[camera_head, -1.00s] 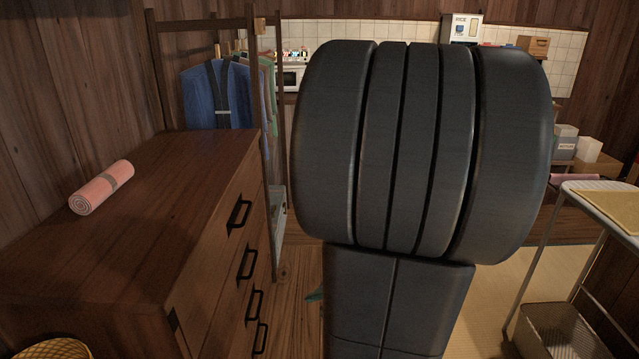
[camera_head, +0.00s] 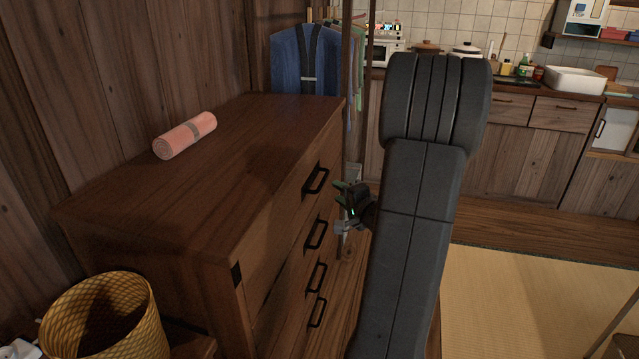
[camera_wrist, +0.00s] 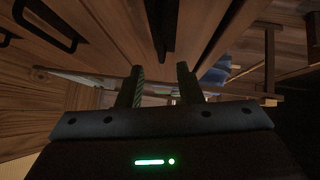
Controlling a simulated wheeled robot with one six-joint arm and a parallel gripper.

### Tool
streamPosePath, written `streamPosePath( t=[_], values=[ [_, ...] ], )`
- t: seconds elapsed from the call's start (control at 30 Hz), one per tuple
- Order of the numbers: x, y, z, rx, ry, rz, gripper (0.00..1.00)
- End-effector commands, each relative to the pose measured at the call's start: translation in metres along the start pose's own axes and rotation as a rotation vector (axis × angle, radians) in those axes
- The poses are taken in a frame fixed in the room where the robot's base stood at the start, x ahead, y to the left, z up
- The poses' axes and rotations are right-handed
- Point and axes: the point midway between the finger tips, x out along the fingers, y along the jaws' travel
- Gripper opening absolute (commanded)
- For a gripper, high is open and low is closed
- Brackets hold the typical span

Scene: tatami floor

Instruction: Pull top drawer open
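The brown wooden dresser (camera_head: 150,215) stands at the left in the head view, with several drawers in its right-facing front. A dark handle (camera_wrist: 165,28) lies beyond the fingertips, probably the top drawer's. Another handle (camera_wrist: 45,27) shows at upper left.
A pink rolled towel (camera_head: 185,135) lies on the dresser top. A yellow wicker basket (camera_head: 105,318) stands at the front left. A clothes rack with a blue garment (camera_head: 305,62) stands behind the dresser. Tatami floor (camera_head: 530,290) at the right is open.

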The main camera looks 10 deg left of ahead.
Motion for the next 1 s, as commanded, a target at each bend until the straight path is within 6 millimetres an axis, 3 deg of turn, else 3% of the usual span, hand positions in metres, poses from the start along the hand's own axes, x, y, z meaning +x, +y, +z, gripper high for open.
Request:
streamPosePath(
  t=[0.3, 0.5, 0.9, 1.0],
  values=[
    [0.068, 0.0, 0.001, 0.0, -0.003, -0.001, 0.32],
    [0.093, 0.0, 0.001, 0.0, -0.003, 0.001, 0.32],
    [0.1, 0.0, 0.001, 0.001, -0.001, 0.0, 0.32],
    [0.1, 0.0, 0.001, 0.001, -0.001, 0.001, 0.15]
  ],
)
